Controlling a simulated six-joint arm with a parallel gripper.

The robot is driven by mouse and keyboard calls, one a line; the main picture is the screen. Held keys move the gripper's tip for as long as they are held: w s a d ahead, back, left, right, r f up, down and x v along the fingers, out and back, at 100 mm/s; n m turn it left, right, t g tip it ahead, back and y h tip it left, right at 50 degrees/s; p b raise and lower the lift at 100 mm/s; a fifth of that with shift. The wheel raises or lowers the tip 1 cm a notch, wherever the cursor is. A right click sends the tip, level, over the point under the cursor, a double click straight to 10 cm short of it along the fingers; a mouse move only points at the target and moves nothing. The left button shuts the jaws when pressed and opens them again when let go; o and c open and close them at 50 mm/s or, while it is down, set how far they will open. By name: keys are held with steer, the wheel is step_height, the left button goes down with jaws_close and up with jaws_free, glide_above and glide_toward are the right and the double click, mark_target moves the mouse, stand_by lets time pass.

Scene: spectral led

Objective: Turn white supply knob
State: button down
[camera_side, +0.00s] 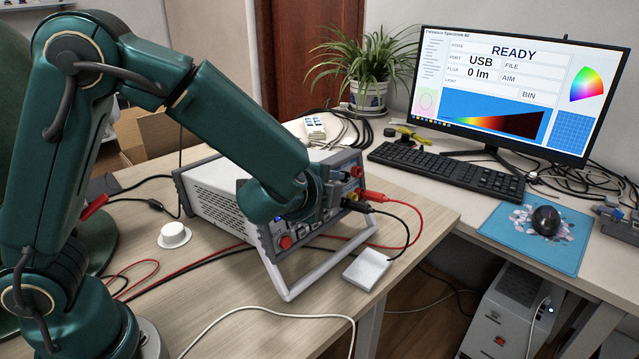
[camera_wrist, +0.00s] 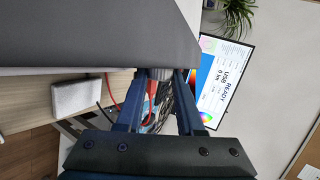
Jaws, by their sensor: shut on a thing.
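The power supply (camera_side: 215,205), a white and grey box with a dark front, stands on the wooden table with its pale handle folded out in front. My gripper (camera_side: 338,192) is at the upper right of its front panel. In the wrist view the supply's grey top (camera_wrist: 90,35) fills the upper left. There my gripper (camera_wrist: 160,76) has its two blue fingers on either side of a small grey knob (camera_wrist: 159,73) and is shut on it. The knob is mostly hidden in the side view, and its turn angle cannot be read.
Red and black leads (camera_side: 385,198) plug into the panel beside my gripper. A small white box (camera_side: 367,269) lies at the table's front edge. A round white piece (camera_side: 174,234) lies left of the supply. The monitor (camera_side: 510,90) reads READY, USB and 0 lm.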

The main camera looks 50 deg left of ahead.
steer(key=c, duration=0.5)
jaws_free()
steer(key=shift+v, duration=2.55)
